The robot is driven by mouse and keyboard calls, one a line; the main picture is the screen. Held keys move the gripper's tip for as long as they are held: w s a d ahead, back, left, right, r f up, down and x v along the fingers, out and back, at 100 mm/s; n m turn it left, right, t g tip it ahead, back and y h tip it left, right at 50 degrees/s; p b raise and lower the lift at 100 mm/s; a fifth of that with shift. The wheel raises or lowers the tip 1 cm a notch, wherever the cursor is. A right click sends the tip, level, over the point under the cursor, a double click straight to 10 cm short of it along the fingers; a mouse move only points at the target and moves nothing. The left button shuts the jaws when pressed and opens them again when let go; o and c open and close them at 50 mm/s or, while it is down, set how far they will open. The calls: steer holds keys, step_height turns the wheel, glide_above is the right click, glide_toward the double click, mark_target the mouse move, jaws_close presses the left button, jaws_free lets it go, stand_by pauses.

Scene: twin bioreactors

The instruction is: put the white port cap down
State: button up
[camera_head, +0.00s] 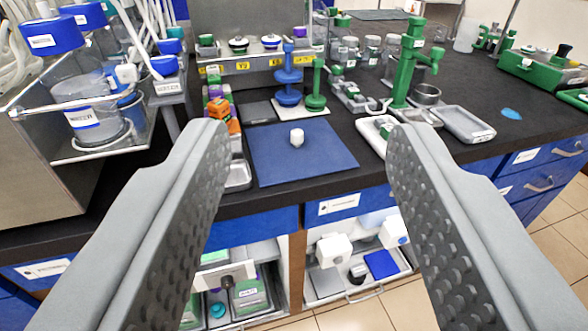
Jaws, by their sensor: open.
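A small white port cap (297,137) sits on the blue mat (325,164) on the black bench. It stands a little above the middle of the mat. My gripper (308,130) is open, with its two grey ridged fingers spread wide to the left and right. The cap shows in the gap between the fingertips, and neither finger touches it. The gripper holds nothing.
Left of the mat are stacked orange and green blocks (222,115) and a metal tray (238,176). Behind it stand blue (288,85) and green pegs. A green stand (407,65) and grey tray (463,124) are right. An open drawer (357,280) lies below.

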steer(key=w+d+n+y, duration=0.1)
steer(key=w+d+n, duration=0.1)
steer(key=w, duration=0.6)
steer(key=w+d+n+y, duration=0.1)
steer(key=w+d+n, duration=0.15)
steer(key=w, duration=0.65)
steer(key=n+g+y, duration=0.2)
steer(key=g+y, duration=0.3)
steer(key=g, duration=0.1)
glide_toward(300, 134)
steer(key=x, duration=0.4)
steer(key=shift+a, duration=0.15)
steer(key=shift+x, duration=2.7)
steer(key=shift+c, duration=0.2)
jaws_close()
